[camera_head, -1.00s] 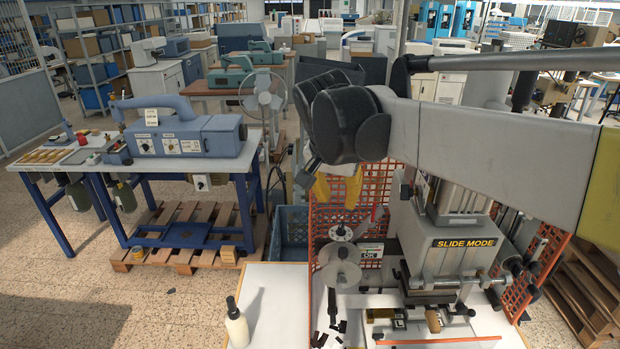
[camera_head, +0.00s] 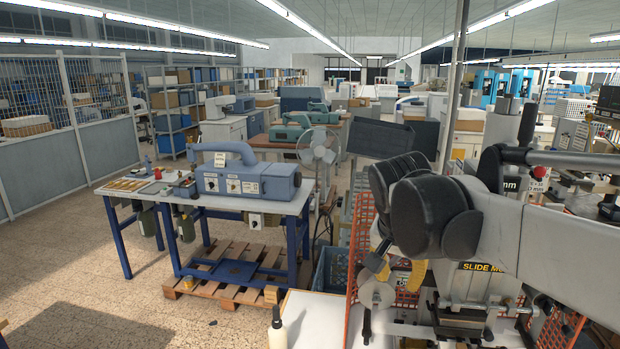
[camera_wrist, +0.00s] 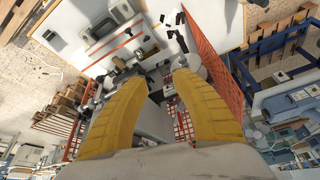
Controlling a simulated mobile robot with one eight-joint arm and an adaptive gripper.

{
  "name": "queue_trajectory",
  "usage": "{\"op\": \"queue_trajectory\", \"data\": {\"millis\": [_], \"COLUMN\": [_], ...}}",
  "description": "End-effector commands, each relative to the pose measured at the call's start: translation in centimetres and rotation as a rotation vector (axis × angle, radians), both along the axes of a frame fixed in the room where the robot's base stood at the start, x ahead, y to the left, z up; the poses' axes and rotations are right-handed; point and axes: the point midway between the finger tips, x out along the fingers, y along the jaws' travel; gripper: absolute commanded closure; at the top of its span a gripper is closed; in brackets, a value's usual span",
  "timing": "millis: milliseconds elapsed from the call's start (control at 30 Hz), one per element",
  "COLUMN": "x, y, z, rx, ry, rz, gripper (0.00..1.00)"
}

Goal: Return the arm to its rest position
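My gripper (camera_wrist: 162,78) shows its two yellow fingers well apart in the wrist view, with nothing between them. In the head view its fingers (camera_head: 401,280) hang below the dark wrist joint, partly hidden by it. My arm stretches across the right side. The grey stamping machine marked SLIDE MODE (camera_head: 452,286) stands behind and below the arm, partly covered. In the wrist view, the white worktable (camera_wrist: 72,42) lies beyond the fingers.
An orange mesh guard (camera_wrist: 208,52) stands beside the stamping machine. A blue-grey machine (camera_head: 245,182) sits on a separate table at left. Open floor (camera_head: 60,260) lies at far left.

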Motion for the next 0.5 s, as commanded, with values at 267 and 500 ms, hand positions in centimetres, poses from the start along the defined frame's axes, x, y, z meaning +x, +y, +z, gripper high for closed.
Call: {"op": "queue_trajectory", "data": {"millis": [267,500], "x": [-3.7,-9.1], "y": [-0.8,-1.7], "z": [-6.6,-16.8], "rx": [0.006,-0.004], "ry": [-0.028,-0.084], "rz": [0.110,0.268], "gripper": [0.68,0.68]}}
